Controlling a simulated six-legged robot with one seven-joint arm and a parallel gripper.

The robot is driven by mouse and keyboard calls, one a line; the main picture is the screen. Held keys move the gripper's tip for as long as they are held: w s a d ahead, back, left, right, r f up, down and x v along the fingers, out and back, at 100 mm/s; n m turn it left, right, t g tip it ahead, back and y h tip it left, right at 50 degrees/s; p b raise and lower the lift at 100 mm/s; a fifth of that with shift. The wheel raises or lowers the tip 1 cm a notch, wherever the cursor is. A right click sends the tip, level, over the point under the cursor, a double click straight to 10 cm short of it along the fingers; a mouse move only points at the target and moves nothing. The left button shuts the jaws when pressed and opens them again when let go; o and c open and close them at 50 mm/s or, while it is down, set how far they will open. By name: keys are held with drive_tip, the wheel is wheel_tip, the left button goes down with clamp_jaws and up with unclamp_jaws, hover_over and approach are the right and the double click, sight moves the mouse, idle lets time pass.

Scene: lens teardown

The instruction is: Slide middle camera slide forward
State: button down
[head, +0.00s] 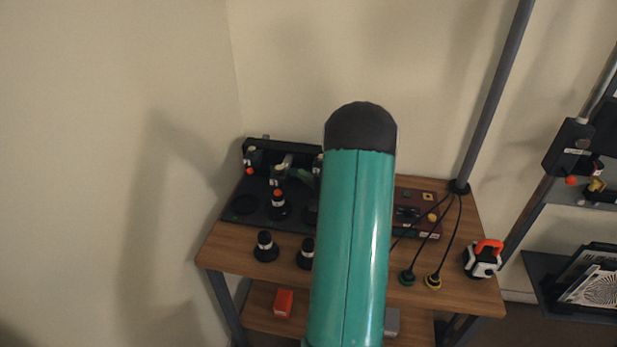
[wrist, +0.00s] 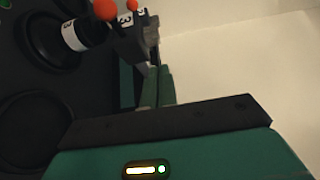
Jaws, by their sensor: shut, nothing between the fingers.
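The middle camera slide (head: 281,173) is a dark block with a pale top, on the black stand at the back of the table. In the wrist view a dark slide block (wrist: 130,38) with a white number tag and an orange ball shows close ahead; I cannot tell for sure that it is the middle one. My gripper (wrist: 158,72) is shut and empty, its green fingers close beside that block; contact is unclear. My arm hides most of the right slide.
The left slide (head: 252,157) stands beside it. Two more lenses (head: 265,247) stand on the wooden table. A red-brown box (head: 415,212) and cables lie right of my arm.

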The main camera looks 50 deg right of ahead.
drive_tip(key=w, duration=0.7)
drive_tip(key=shift+d, duration=0.35)
drive_tip(key=shift+s+a, duration=0.1)
drive_tip(key=shift+s, duration=0.05)
